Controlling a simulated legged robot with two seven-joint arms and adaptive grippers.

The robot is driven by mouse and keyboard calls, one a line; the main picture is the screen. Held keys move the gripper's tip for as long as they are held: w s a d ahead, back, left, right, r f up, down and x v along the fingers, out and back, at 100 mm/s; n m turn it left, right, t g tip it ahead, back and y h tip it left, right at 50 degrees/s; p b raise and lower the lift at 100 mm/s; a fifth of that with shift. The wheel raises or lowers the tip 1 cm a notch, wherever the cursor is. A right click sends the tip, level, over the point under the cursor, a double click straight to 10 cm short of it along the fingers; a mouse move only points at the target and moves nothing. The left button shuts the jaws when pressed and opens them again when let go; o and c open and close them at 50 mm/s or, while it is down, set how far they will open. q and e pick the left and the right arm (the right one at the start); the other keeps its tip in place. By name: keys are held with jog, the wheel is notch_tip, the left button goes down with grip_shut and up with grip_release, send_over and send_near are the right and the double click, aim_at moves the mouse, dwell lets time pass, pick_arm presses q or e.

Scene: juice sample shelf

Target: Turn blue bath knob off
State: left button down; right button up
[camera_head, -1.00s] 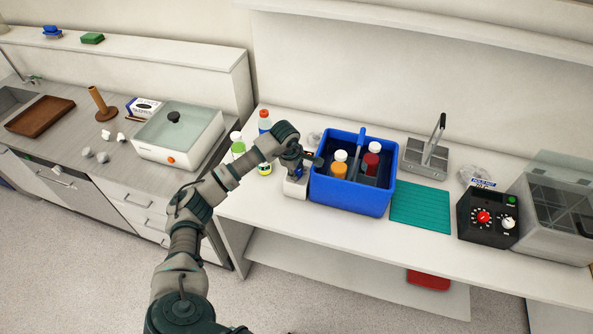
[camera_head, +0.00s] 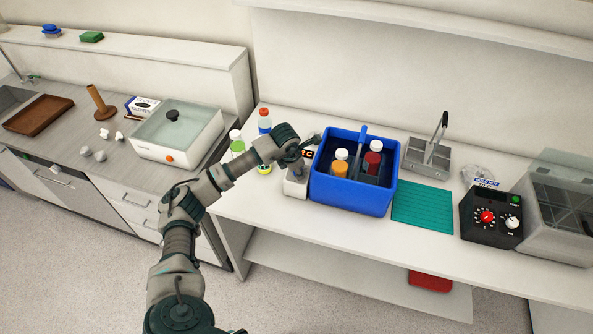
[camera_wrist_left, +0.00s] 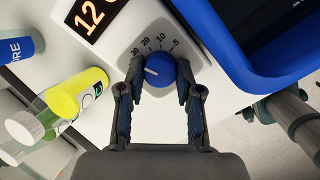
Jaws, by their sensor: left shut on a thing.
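The blue knob (camera_wrist_left: 159,70) sits on a white control unit (camera_wrist_left: 198,58) with a printed number dial, seen in the left wrist view. Its white pointer line aims to the left, at the lower end near the 30 side. My left gripper (camera_wrist_left: 157,82) is shut on the knob, one finger on each side. In the head view my left gripper (camera_head: 298,166) is over the white unit (camera_head: 294,188) beside the blue bath (camera_head: 350,199), and the knob is hidden there. My right gripper does not show.
The blue bath holds several capped bottles. Two bottles (camera_head: 238,146) stand behind my arm at left. A teal mat (camera_head: 422,207), a black control box (camera_head: 490,219) and a grey caddy (camera_head: 426,160) are to the right. An orange-digit display (camera_wrist_left: 88,16) adjoins the knob unit.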

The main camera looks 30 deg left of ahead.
pick_arm(q)
jog(key=n, duration=0.4)
jog(key=shift+r+n+b, duration=0.15)
jog(key=shift+n+b, duration=0.15)
jog(key=shift+b, duration=0.05)
jog(key=n, duration=0.4)
jog(key=shift+w+y+b, duration=0.1)
jog(key=shift+y+b, duration=0.2)
jog(key=shift+r+n, duration=0.1)
jog(key=shift+n, duration=1.2)
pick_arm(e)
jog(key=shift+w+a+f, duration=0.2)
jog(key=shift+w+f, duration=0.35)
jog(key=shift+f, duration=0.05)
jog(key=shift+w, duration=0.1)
pick_arm(q)
jog(key=shift+r, duration=0.1)
jog(key=c, duration=0.9)
grip_release()
jog(key=shift+o, duration=0.7)
jog(key=shift+f, duration=0.25)
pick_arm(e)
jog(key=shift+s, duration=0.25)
